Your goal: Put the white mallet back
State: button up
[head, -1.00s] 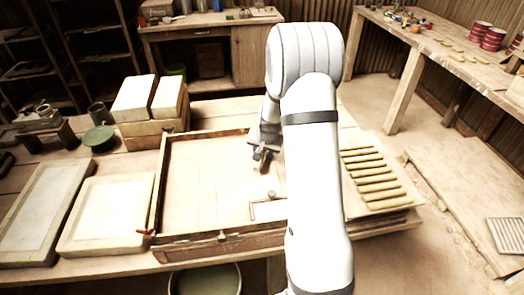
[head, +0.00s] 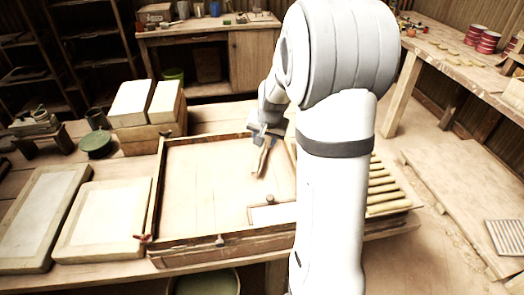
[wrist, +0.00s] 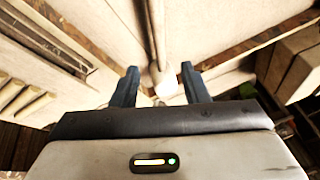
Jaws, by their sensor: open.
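In the wrist view a pale, rounded piece on a light shaft (wrist: 163,80) shows between my fingertips. It looks like the white mallet, but its full shape is unclear. In the head view I cannot clearly make out the mallet. My gripper (head: 262,162) hangs over the far right part of the shallow wooden tray (head: 190,253), pointing down. In the wrist view its two dark fingers (wrist: 160,72) are apart, with the pale piece in the gap; I cannot tell whether they touch it.
Pale slabs (head: 110,222) lie left of the tray. Several clay rolls (head: 385,190) lie right, partly behind my arm. A small knob (head: 270,199) stands inside the tray.

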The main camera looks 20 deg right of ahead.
jog(key=s+a+r+n, duration=0.2)
jog(key=s+a, duration=0.2)
jog(key=s, duration=0.5)
jog(key=s+a+r+n+g, duration=0.1)
jog(key=s+a+r+n, duration=0.1)
jog(key=s, duration=0.6)
jog(key=s+a+r+n, duration=0.3)
jog(key=s+a+r, duration=0.1)
jog(key=s, duration=0.5)
jog(key=shift+s+a+r+g, duration=0.25)
jog(key=shift+s+a+g, duration=0.1)
jog(key=shift+a, duration=0.45)
